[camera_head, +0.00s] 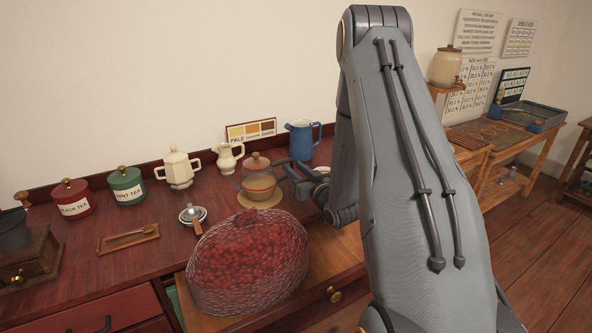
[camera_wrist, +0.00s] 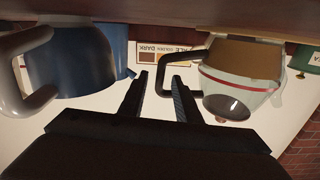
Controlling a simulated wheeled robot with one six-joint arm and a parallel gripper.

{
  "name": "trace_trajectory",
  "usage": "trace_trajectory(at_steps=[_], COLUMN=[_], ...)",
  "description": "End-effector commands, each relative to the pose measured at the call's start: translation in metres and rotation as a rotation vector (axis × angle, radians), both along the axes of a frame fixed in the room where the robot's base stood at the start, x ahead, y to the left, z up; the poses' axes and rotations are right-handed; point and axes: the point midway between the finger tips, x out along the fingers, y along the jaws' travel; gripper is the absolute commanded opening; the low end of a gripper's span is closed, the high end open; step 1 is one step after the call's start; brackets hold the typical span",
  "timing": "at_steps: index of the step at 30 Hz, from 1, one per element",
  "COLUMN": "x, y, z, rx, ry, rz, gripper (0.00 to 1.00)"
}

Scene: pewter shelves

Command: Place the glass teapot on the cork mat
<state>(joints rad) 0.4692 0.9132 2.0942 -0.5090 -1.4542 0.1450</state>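In the wrist view, which looks upside down, the teapot (camera_wrist: 240,88) is right of the fingers. Its dark handle lies between the two fingertips of my gripper (camera_wrist: 160,80). The fingers are apart with gaps beside the handle. Contact cannot be told.
A blue jug (camera_head: 302,140) stands behind my gripper. A cream creamer (camera_head: 228,158), cream pot (camera_head: 179,168), green tin (camera_head: 127,186) and red tin (camera_head: 73,198) line the back. A strainer (camera_head: 193,215) lies left.

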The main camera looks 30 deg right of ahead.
Motion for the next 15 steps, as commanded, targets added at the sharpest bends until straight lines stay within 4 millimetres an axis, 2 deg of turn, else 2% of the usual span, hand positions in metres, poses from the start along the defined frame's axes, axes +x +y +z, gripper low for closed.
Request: trace_trajectory(at_steps=[15], x=[-0.096], y=[-0.005], z=[-0.002], rx=[0.002], ry=[0.002], rz=[-0.004], gripper=[0.3])
